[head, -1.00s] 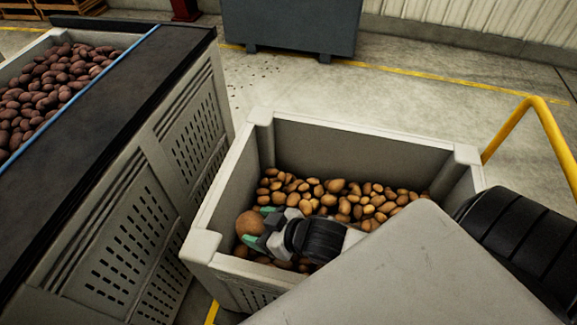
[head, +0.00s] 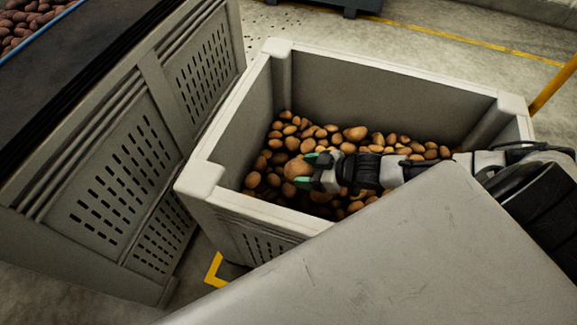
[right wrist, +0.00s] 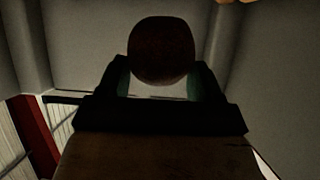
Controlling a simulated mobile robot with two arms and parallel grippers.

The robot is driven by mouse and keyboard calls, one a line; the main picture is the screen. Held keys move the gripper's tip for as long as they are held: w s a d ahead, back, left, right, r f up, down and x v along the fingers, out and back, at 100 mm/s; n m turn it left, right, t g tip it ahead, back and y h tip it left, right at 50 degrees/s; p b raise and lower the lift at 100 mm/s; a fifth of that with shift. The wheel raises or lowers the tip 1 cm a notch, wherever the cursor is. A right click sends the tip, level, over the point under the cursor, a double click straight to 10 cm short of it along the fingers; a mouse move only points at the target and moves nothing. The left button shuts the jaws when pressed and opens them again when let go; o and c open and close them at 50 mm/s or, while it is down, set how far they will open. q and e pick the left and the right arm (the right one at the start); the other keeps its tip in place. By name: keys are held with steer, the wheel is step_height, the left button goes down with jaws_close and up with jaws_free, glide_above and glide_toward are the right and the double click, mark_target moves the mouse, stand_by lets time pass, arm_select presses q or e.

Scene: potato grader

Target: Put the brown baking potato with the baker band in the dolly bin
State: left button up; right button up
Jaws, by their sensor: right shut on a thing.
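A brown potato (head: 297,168) is held between the green fingertips of my right gripper (head: 306,171), which is shut on it. It is inside the grey slatted bin (head: 400,80), over the left part of the heap of potatoes; I cannot tell whether it touches them. In the right wrist view the potato (right wrist: 162,50) is dark, between the two fingers (right wrist: 160,82). No band on it can be made out. The bin has a yellow handle (head: 554,88) at its right, like a dolly. My left gripper is not in view.
A taller grey crate (head: 130,170) with a dark top edge stands close at the left, with reddish potatoes (head: 25,22) beyond a blue strip. Several brown potatoes (head: 355,133) cover the bin's floor.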

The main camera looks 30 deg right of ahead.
mark_target(286, 176)
steer(key=x, duration=0.4)
steer(key=s+a+x, duration=0.1)
steer(key=x, duration=0.1)
steer(key=shift+w+a+f+b, duration=0.15)
steer(key=shift+f+b, duration=0.1)
steer(key=shift+b, duration=0.1)
steer(key=shift+f, duration=0.25)
step_height(286, 176, down, 3)
steer(key=shift+w+f+b, duration=0.1)
steer(key=shift+f+b, duration=0.1)
steer(key=shift+b, duration=0.3)
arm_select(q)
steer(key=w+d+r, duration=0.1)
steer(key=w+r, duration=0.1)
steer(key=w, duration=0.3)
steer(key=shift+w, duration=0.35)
arm_select(e)
steer(key=shift+f, duration=0.1)
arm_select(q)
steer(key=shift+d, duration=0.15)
